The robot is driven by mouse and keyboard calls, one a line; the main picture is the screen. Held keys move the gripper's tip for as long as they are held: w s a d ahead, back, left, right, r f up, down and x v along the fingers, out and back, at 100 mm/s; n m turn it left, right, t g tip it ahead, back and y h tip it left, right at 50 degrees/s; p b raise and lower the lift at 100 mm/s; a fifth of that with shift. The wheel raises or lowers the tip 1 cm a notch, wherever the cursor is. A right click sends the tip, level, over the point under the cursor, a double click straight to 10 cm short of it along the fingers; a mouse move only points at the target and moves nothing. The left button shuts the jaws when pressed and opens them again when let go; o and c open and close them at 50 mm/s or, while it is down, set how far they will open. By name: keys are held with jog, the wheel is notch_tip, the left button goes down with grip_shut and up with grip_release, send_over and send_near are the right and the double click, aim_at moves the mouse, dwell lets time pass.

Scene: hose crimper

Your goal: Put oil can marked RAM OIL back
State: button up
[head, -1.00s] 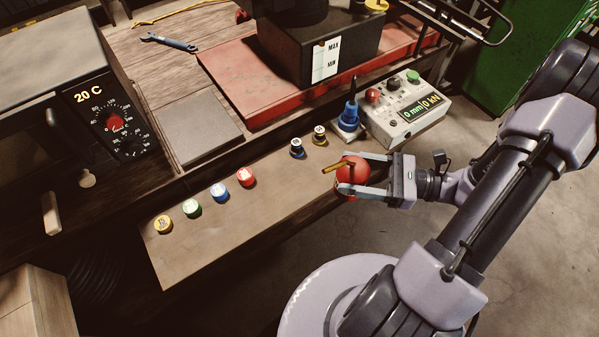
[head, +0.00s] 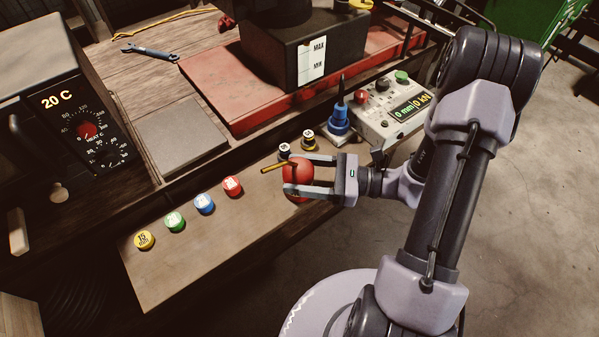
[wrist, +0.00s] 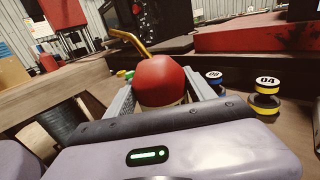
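A red oil can (head: 300,174) with a thin brass spout is between the fingers of my gripper (head: 288,174). The fingers are shut on it from both sides. In the wrist view the red can (wrist: 162,78) is upright, its spout pointing up and to the left, with a pale band below the red top. It is over the front ledge (head: 210,250); its height above the ledge is hard to tell. A blue oil can (head: 338,122) with a dark spout stands beside the control box. No RAM OIL lettering is legible on either can.
Yellow (head: 144,240), green, blue and red caps sit in a row on the ledge. Two banded pieces marked with numbers (wrist: 265,90) stand close to my gripper. A control box (head: 395,108) stands behind it. The ledge's front left part is bare.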

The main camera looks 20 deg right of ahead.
jog(key=o, duration=0.4)
jog(key=shift+s+d+r+p, duration=0.1)
jog(key=shift+d+r+p, duration=0.15)
jog(key=shift+d+p, duration=0.1)
jog(key=p+v, duration=0.3)
jog(key=v, duration=0.8)
jog(key=s+a+r+n+g+h, duration=0.1)
jog(key=s+a+r+n+h, duration=0.3)
jog(key=a+r+n+h, duration=0.3)
jog(key=s+a+r+n+g+h, duration=0.1)
jog(key=s+a+r+n+h, duration=0.2)
jog(key=a+r+n+h, duration=0.4)
notch_tip(320, 180, up, 4)
jog(key=n, duration=0.5)
jog(key=shift+s+a+f, duration=0.2)
jog(key=shift+s+a, duration=0.05)
jog(key=shift+s, duration=0.15)
